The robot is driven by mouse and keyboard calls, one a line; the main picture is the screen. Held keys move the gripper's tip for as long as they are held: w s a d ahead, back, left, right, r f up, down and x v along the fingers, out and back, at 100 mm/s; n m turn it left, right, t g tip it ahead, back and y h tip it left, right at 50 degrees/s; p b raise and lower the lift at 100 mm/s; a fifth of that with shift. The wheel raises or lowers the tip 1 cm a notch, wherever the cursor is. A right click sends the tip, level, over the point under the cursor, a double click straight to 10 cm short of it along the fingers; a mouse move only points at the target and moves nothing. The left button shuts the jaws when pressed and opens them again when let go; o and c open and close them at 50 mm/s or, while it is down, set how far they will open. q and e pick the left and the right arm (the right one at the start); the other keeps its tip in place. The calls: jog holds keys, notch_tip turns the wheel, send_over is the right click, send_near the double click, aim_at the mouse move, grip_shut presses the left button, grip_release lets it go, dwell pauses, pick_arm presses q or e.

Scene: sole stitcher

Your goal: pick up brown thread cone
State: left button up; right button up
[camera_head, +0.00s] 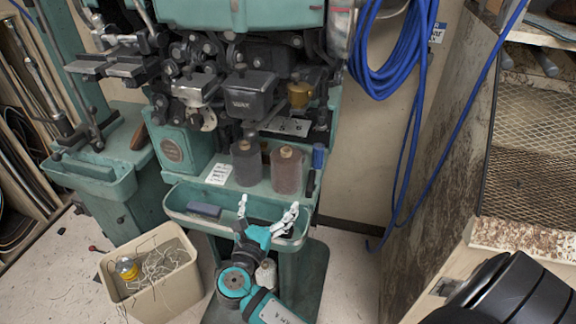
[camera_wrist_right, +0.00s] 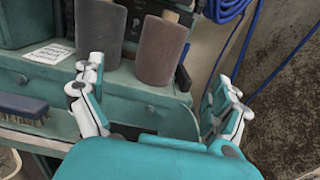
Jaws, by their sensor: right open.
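The brown thread cone (camera_head: 287,173) stands upright on the green ledge of the stitching machine, to the right of a grey thread cone (camera_head: 246,163). In the right wrist view the brown thread cone (camera_wrist_right: 162,48) stands ahead, between the directions of the two fingers, and the grey cone (camera_wrist_right: 97,35) is to its left. My right gripper (camera_head: 268,208) is open and empty, in front of the brown cone at the machine's front tray, with its fingers pointing toward the cones. It also shows in the right wrist view (camera_wrist_right: 158,80). My left gripper is not in view.
A blue brush (camera_head: 204,210) lies in the green front tray (camera_head: 180,203). A small blue bottle (camera_head: 319,156) stands right of the brown cone. A white card (camera_head: 219,174) lies left of the cones. A bin of thread scraps (camera_head: 150,270) stands on the floor at left. Machine parts overhang the cones.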

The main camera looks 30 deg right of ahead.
aim_at(281, 177)
jog(key=x, duration=0.9)
jog(key=shift+w+d+r+p, duration=0.1)
jog(key=shift+w+p, duration=0.05)
jog(key=shift+p, duration=0.2)
jog(key=x, duration=0.3)
jog(key=p+x, duration=0.1)
jog(key=shift+w+d+r, duration=0.1)
jog(key=shift+d+r, duration=0.15)
jog(key=shift+r, duration=0.1)
jog(key=shift+w+d, duration=0.3)
jog(key=shift+d, duration=0.05)
jog(key=c, duration=1.3)
